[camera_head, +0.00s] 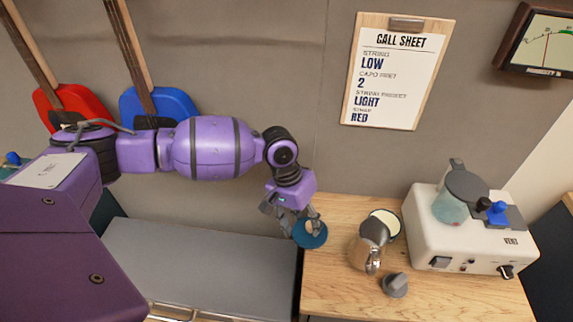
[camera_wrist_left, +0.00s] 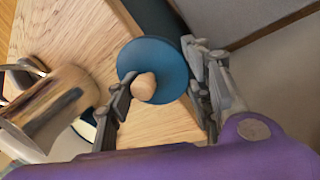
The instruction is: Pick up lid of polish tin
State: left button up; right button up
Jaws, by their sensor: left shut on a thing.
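The lid is a flat, round teal-blue disc (camera_head: 312,238) with a pale wooden knob, near the left end of the wooden top. It also shows large in the left wrist view (camera_wrist_left: 168,62). My left gripper (camera_head: 304,222) comes down over it from above and is shut on it; the fingers (camera_wrist_left: 160,88) stand either side of the knob, and their exact contact is hard to see. An open round tin with cream-coloured contents (camera_head: 390,216) stands to the right, partly hidden by a metal jug. My right gripper is not in view.
The metal jug (camera_head: 369,247) stands right of the lid, with a grey knob-like piece (camera_head: 396,285) in front. A white box with controls (camera_head: 447,252) fills the right of the wooden top (camera_head: 335,285). A grey surface (camera_head: 215,265) lies left.

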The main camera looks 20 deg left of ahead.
pick_arm(q)
jog(key=shift+w+r, duration=0.1)
jog(key=shift+r, duration=0.15)
